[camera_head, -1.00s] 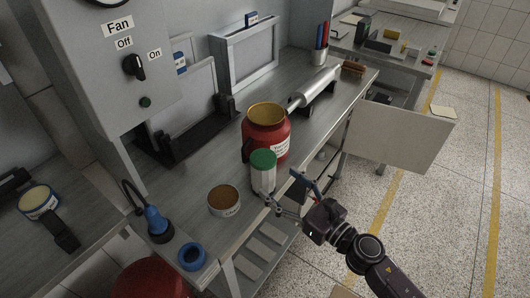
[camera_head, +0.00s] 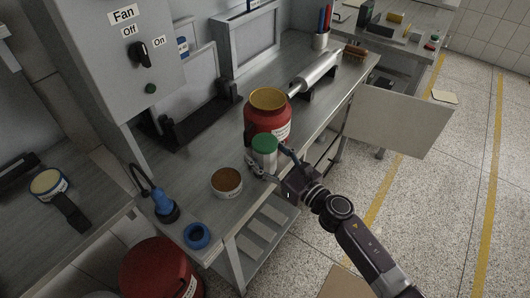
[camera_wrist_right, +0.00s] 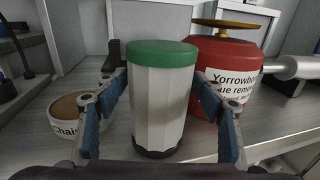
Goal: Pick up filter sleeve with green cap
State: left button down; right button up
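The filter sleeve (camera_head: 265,158), a pale faceted cylinder with a green cap (camera_head: 263,143), stands upright on the metal bench, just in front of a red container. In the right wrist view the sleeve (camera_wrist_right: 160,100) is upright in the centre, with a dark base. My right gripper (camera_head: 268,163) is open, with one finger on each side of the sleeve. In the wrist view the blue-padded fingers of the gripper (camera_wrist_right: 160,118) flank it, and the sleeve looks farther off than the finger bases. I cannot tell whether the fingertips touch it. My left gripper is not in view.
The red container (camera_head: 268,118) with a yellow lid is close behind the sleeve. A round brown-topped tin (camera_head: 227,182) stands to its left. A blue ring (camera_head: 196,236) and a blue-black tool (camera_head: 161,205) lie nearer the bench's front left. A metal cylinder (camera_head: 316,74) rests farther back.

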jog(key=c, duration=1.1)
